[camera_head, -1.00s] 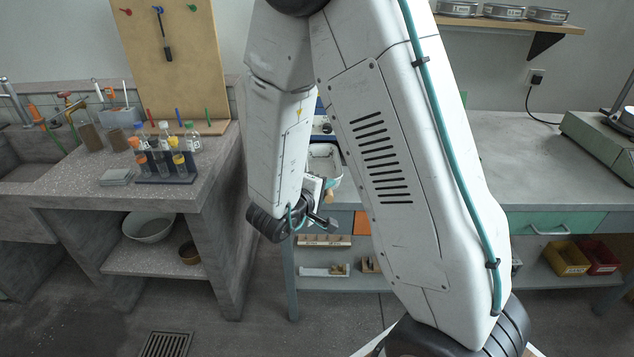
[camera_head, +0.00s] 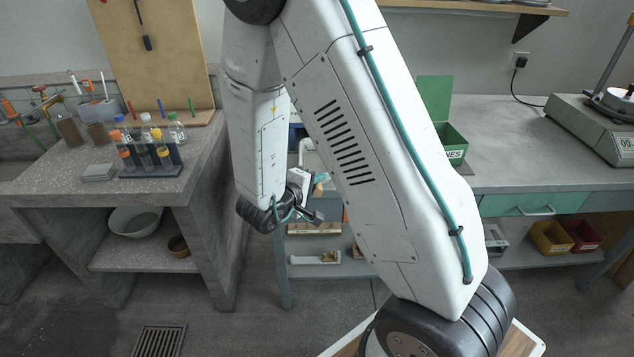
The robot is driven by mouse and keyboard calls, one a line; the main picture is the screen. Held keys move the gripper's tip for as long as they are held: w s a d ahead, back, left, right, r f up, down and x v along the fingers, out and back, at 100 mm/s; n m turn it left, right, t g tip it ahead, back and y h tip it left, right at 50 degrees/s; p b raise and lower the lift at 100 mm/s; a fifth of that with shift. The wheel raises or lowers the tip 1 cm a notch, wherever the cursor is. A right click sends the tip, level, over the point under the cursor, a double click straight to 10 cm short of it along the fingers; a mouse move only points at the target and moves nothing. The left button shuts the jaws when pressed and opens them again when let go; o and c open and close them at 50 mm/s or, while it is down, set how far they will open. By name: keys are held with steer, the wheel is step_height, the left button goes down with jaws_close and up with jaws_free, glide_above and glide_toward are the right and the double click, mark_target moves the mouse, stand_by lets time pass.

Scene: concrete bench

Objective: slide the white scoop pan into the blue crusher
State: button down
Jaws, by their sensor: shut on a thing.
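The white scoop pan (camera_head: 306,148) shows only as a pale edge between my arm links. My gripper (camera_head: 320,180), with teal fingers, is shut on the pan's tan handle at its near end. Most of the pan is hidden behind my arm. The blue crusher (camera_head: 293,134) shows only as a dark blue sliver behind the pan, at the left edge of the bench on the right. I cannot tell how far the pan is inside it or whether they touch.
A green open bin (camera_head: 452,141) stands on the right bench (camera_head: 520,170), with a scale (camera_head: 590,125) farther right. A tube rack (camera_head: 150,171) and bottles stand on the left bench. My arm blocks the middle of the view.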

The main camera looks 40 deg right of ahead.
mark_target(301, 153)
steer(key=shift+w+d+f, duration=0.35)
steer(key=shift+w+f, duration=0.1)
steer(key=shift+f, duration=0.1)
steer(key=shift+w+d+f, duration=0.15)
steer(key=shift+w+d, duration=1.8)
steer(key=shift+w, duration=0.9)
steer(key=shift+w+d+f, duration=0.15)
steer(key=shift+w+d, duration=1.75)
steer(key=shift+w, duration=0.95)
steer(key=shift+w+d+f, duration=0.15)
steer(key=shift+w+d, duration=1.8)
steer(key=shift+w, duration=0.9)
steer(key=c, duration=1.2)
jaws_free()
steer(key=shift+o, duration=0.2)
steer(key=v, duration=0.7)
steer(key=shift+s+a+r, duration=0.1)
steer(key=shift+s+a, duration=0.05)
steer(key=shift+a, duration=0.2)
